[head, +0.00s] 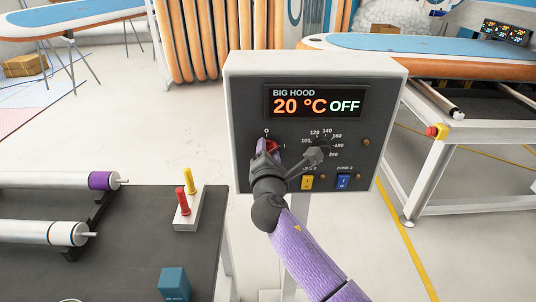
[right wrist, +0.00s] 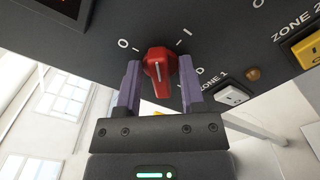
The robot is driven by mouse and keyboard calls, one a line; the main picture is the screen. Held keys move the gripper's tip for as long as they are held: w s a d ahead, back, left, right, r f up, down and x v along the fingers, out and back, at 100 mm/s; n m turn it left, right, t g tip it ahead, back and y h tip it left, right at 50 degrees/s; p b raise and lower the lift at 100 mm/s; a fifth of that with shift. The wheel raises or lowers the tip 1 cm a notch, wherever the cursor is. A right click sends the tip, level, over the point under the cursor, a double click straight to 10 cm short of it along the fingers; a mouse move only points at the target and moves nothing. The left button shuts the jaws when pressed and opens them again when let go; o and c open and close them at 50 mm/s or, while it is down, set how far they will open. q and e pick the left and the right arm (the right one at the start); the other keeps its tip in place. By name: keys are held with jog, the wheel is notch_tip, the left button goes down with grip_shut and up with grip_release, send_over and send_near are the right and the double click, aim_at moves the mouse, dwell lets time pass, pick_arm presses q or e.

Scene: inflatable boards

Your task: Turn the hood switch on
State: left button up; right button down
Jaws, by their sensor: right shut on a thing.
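The control box (head: 390,75) reads "BIG HOOD 20 °C OFF" on its display (head: 315,103). Its red hood switch (head: 273,146) sits at the lower left of the panel, mostly hidden behind my right gripper (head: 268,148). In the right wrist view the red switch (right wrist: 160,70) stands between the purple fingers of my right gripper (right wrist: 163,88), which is shut on it. The white line on the switch points up between the O mark at left and the I mark at right. My left gripper is not in view.
A temperature dial (head: 318,150) is right beside my gripper. Below are a yellow zone switch (head: 307,182) and a blue one (head: 343,182). A dark table (head: 130,230) with rollers and a red-and-yellow peg block (head: 187,215) stands at left. A board bench is at right.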

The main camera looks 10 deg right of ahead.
jog(key=shift+f+m+b, duration=0.15)
jog(key=shift+m+b, duration=0.5)
jog(key=shift+m, duration=1.4)
jog(key=shift+f+m+b, duration=0.1)
jog(key=shift+m+b, duration=0.5)
jog(key=shift+m, duration=1.45)
jog(key=c, duration=0.6)
grip_release()
jog(key=shift+o, duration=0.2)
jog(key=shift+s, duration=0.1)
jog(key=s+a+p, duration=0.2)
jog(key=s, duration=0.7)
jog(key=shift+s, duration=0.3)
